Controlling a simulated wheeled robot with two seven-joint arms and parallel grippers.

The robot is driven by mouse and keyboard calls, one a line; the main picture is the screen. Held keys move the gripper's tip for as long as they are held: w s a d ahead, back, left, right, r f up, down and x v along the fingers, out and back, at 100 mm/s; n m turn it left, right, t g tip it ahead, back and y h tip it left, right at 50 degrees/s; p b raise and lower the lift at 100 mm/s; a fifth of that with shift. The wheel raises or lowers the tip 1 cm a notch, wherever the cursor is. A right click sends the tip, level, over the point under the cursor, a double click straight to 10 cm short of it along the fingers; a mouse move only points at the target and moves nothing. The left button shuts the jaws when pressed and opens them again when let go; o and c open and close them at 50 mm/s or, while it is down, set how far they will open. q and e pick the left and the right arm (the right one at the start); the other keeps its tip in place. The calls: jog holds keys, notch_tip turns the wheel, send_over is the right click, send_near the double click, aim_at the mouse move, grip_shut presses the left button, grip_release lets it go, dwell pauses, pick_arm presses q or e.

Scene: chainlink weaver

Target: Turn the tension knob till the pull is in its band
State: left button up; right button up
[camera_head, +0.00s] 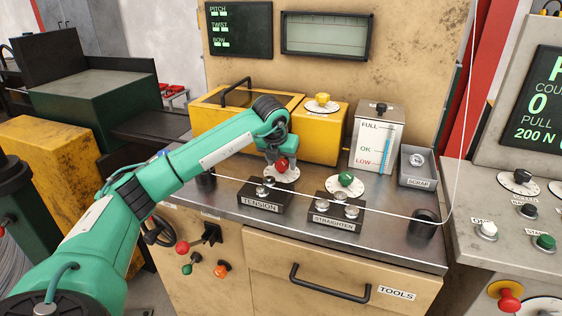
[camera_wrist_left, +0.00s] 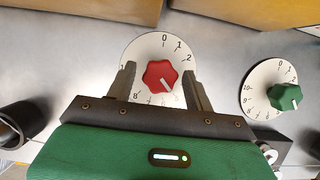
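The red knob (camera_head: 282,167) sits on a white numbered dial behind the block labelled TENSION (camera_head: 261,196). My left gripper (camera_head: 276,157) is over it, pointing down. In the left wrist view the red knob (camera_wrist_left: 160,76) lies between the two fingers of my left gripper (camera_wrist_left: 160,74). The fingers are open, with a small gap visible on each side of the knob. The knob's white mark points down and slightly right in that view. The right display (camera_head: 543,110) reads PULL 200 N, and its right edge is cut off. My right gripper is not in view.
A green knob (camera_head: 345,179) on its own dial stands to the right, behind the STRAIGHTEN block (camera_head: 336,208). A white wire (camera_head: 400,214) crosses the bench over the blocks. A black cup (camera_head: 426,223), a gauge box (camera_head: 376,138) and a yellow box (camera_head: 322,130) stand nearby.

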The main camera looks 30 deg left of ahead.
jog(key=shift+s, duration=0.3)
pick_arm(q)
jog(key=shift+s+r, duration=0.15)
jog(key=shift+r, duration=0.3)
jog(key=v, duration=1.2)
jog(key=shift+s+r, duration=0.2)
jog(key=shift+r, duration=0.15)
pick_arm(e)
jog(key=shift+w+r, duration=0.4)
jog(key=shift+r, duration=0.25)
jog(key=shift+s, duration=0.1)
